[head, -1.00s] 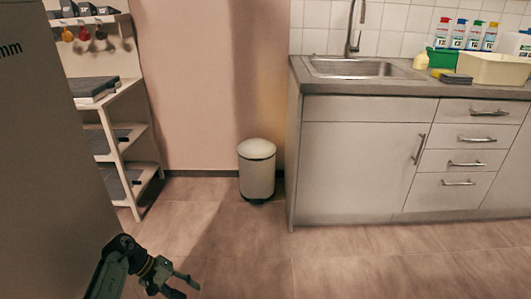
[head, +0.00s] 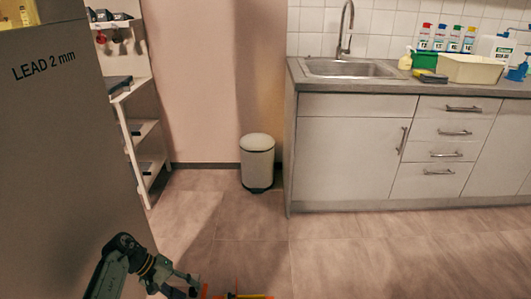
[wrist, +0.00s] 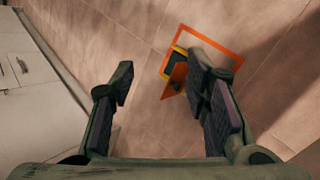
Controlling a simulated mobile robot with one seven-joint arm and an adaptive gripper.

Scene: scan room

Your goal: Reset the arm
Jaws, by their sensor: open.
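My gripper (head: 186,284) is low at the bottom left of the head view, on the end of my dark green arm. In the wrist view my gripper (wrist: 160,68) has its two dark fingers spread apart, with nothing between them. An orange-edged object (wrist: 222,38) with yellow and dark parts lies beyond the fingers, partly hidden behind the right one. Orange and yellow parts also show at the bottom edge of the head view, beside my gripper.
A grey panel marked "LEAD 2 mm" (head: 60,130) stands close on the left. A white shelf unit (head: 147,150) and a pedal bin (head: 257,162) are behind it. A sink cabinet (head: 350,150) fills the right. The tiled floor (head: 370,250) before it is clear.

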